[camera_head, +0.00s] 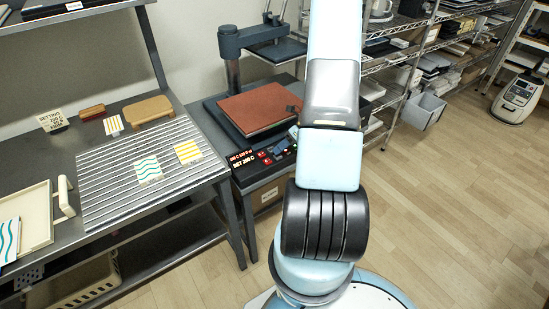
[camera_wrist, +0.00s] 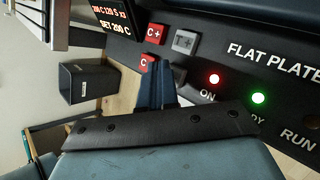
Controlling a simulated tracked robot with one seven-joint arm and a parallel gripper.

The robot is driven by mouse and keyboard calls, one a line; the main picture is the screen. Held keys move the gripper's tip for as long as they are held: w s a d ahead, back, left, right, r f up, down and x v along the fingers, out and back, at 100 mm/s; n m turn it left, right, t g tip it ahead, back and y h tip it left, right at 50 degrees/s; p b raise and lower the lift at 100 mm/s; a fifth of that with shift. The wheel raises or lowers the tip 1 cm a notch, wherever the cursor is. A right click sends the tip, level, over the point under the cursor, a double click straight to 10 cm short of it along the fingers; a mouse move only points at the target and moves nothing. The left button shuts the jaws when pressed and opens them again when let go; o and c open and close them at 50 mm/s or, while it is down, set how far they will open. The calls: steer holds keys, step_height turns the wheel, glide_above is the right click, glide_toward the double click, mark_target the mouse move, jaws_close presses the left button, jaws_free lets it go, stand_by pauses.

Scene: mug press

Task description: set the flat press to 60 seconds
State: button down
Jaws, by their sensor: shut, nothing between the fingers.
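The flat press (camera_head: 258,109) stands in the middle of the head view, with a red-brown plate and a dark control panel in front. In the wrist view its display (camera_wrist: 118,18) shows "SET 200 C"; the line above seems to read 200 C, 120 S. A red C+ button (camera_wrist: 154,33), a grey T+ button (camera_wrist: 184,42) and a red C button (camera_wrist: 146,63) are visible. My gripper (camera_wrist: 163,82) is shut and empty, with its dark blue fingers over the panel just below the buttons. The fingers hide the spot below T+. Contact cannot be told.
A red ON light (camera_wrist: 214,79), a green light (camera_wrist: 258,98) and RUN lettering lie right of the fingers. A bench (camera_head: 90,130) with a ribbed mat, patterned cards and a sign stands at left. A wire shelf (camera_head: 440,45) stands behind my arm.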

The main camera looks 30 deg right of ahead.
mark_target(280, 155)
steer(key=shift+f, duration=0.45)
stand_by(0.6)
steer(key=shift+r, duration=0.9)
steer(key=shift+r, duration=2.5)
